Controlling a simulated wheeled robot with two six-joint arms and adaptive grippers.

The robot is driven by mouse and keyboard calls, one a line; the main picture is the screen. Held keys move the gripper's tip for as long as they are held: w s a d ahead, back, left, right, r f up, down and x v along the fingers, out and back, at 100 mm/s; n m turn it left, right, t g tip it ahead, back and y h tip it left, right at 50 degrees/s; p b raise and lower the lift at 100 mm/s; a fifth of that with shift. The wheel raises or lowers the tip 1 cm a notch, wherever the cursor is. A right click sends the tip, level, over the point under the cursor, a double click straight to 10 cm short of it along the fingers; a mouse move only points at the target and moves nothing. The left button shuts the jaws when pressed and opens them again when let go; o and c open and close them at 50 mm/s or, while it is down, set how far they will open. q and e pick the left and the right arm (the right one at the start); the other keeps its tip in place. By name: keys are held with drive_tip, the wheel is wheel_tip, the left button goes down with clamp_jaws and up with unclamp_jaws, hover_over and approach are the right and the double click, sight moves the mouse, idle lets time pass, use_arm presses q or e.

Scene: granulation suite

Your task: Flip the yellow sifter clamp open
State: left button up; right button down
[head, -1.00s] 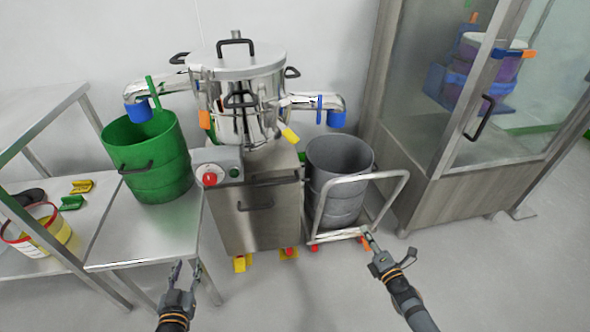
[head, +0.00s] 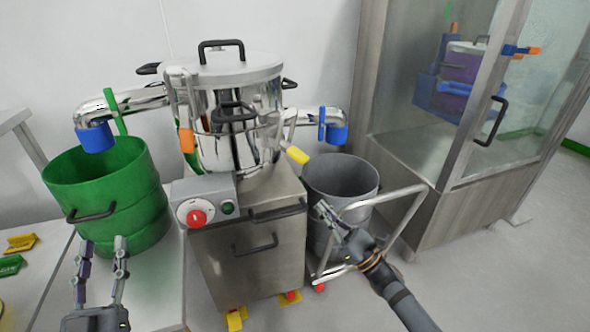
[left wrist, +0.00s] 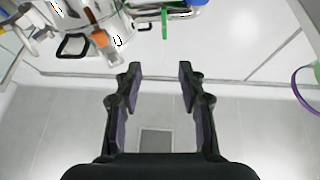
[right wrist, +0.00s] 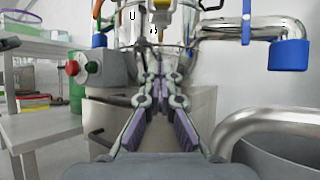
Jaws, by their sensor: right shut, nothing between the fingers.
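The yellow sifter clamp (head: 297,155) is on the right side of the steel sifter (head: 236,125), its yellow end sticking out and down to the right. In the right wrist view its yellow part (right wrist: 160,5) shows at the top edge, above my fingertips. My right gripper (head: 322,212) is shut and empty, below and a little right of the clamp, apart from it. My left gripper (head: 103,248) is open and empty, in front of the green drum. In the left wrist view the open fingers (left wrist: 159,75) have only floor and wall between them.
An orange-handled clamp (head: 187,140) is on the sifter's left side. The green drum (head: 110,200) stands on a steel table at left. A grey drum (head: 340,185) on a trolley (head: 415,215) stands at right, near my right arm. A control box (head: 205,198) fronts the cabinet.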

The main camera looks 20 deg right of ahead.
sight(291, 149)
use_arm(q)
wheel_tip(291, 149, up, 6)
drive_tip(key=s+t, duration=0.3)
drive_tip(key=f, duration=0.1)
drive_tip(key=w+f+g, duration=0.2)
drive_tip(key=f, duration=0.1)
drive_tip(key=shift+w, duration=0.1)
use_arm(e)
drive_tip(key=w+a+r, duration=0.4)
drive_tip(key=w+r, duration=0.1)
drive_tip(key=r, duration=0.4)
drive_tip(key=shift+w, duration=0.4)
use_arm(q)
drive_tip(key=shift+w+f, duration=0.1)
